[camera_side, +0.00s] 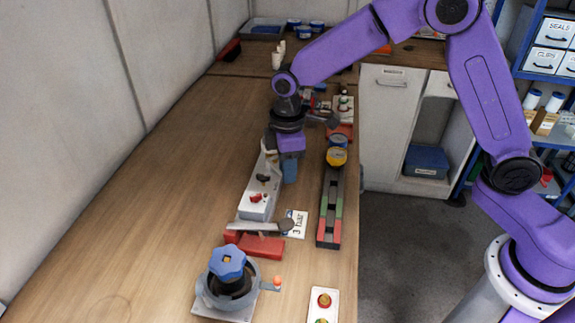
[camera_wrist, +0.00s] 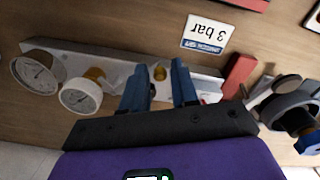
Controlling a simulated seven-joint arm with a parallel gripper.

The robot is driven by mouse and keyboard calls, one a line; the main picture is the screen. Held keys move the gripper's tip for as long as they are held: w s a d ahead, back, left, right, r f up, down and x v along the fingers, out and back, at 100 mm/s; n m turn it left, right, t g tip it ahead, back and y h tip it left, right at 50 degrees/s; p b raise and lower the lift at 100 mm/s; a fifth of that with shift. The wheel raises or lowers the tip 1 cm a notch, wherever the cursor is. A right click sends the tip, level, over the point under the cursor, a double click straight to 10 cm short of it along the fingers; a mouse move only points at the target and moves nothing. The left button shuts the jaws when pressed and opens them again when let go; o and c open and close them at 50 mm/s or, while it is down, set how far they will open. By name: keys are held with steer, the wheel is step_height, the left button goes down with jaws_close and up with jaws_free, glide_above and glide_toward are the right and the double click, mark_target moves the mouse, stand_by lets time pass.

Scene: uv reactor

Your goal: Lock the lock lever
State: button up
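A reactor with a blue star-shaped knob (camera_side: 227,263) stands on a pale plate at the front. A grey ring surrounds its body, and a short lever with an orange tip (camera_side: 277,283) sticks out to the right. Behind it, a grey bar with a round end (camera_side: 284,225) lies across a red block (camera_side: 256,244). I cannot tell for certain which is the lock lever. The blue knob (camera_wrist: 307,139) shows at the right edge in the wrist view. My gripper (camera_side: 290,178) is open above the white panel (camera_side: 259,205); its blue fingers (camera_wrist: 164,64) are apart, with a brass fitting (camera_wrist: 159,73) visible between them.
Two dial gauges (camera_wrist: 60,82) sit on the panel's left in the wrist view. A "3 bar" card (camera_side: 297,223) lies right of the panel. A dark rail with coloured sections (camera_side: 330,215) runs along the table edge. A button box (camera_side: 323,304) is at front right. The left tabletop is clear.

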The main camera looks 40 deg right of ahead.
jaws_close()
steer(key=shift+d, duration=0.1)
steer(key=w+d+n, duration=0.2)
steer(key=d+n, duration=0.3)
steer(key=n, duration=0.4)
steer(key=shift+w+d, duration=0.2)
steer(key=shift+d, duration=0.05)
stand_by(0.5)
steer(key=shift+o, duration=1.8)
jaws_free()
